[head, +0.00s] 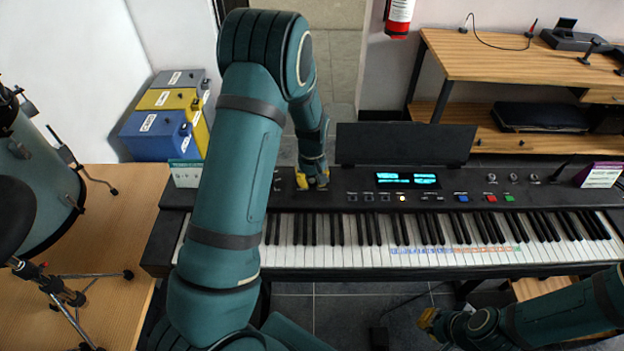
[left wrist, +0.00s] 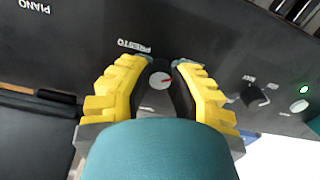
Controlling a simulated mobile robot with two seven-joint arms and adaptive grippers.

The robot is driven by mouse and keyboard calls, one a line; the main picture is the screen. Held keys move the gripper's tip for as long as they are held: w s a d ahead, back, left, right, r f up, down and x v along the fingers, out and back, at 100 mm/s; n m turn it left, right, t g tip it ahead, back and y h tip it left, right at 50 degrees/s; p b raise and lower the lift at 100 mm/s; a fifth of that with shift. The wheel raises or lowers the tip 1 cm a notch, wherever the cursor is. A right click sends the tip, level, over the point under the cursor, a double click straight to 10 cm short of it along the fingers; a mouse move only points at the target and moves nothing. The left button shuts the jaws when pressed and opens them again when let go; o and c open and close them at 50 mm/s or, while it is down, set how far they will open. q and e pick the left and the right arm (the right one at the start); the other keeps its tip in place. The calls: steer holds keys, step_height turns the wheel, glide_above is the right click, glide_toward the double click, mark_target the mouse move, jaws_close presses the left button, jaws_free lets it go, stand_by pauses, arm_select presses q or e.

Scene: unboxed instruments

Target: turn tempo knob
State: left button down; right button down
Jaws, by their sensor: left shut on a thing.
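The keyboard's black control panel (head: 345,178) runs behind the keys. My left gripper (head: 312,182) is down at the panel, left of the lit display. In the left wrist view its yellow fingers (left wrist: 167,70) are shut on the tempo knob (left wrist: 160,80), one on each side. The knob has a pale round face with a red mark. The word PRESTO (left wrist: 133,47) is printed beside it, upside down in this view. In the head view the gripper hides the knob. My right gripper (head: 429,319) is low in front of the keys, and its fingers are too small to read.
Another black knob (left wrist: 257,98) and a green-lit button (left wrist: 303,89) lie on the panel near my left gripper. A music stand (head: 405,144) rises behind the display. Blue and yellow cases (head: 155,135) stand at the left, with drums (head: 45,185) nearer.

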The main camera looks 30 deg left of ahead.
mark_target(312, 181)
stand_by(0.3)
arm_select(q)
steer(key=c, duration=0.8)
jaws_free()
step_height(312, 181, up, 12)
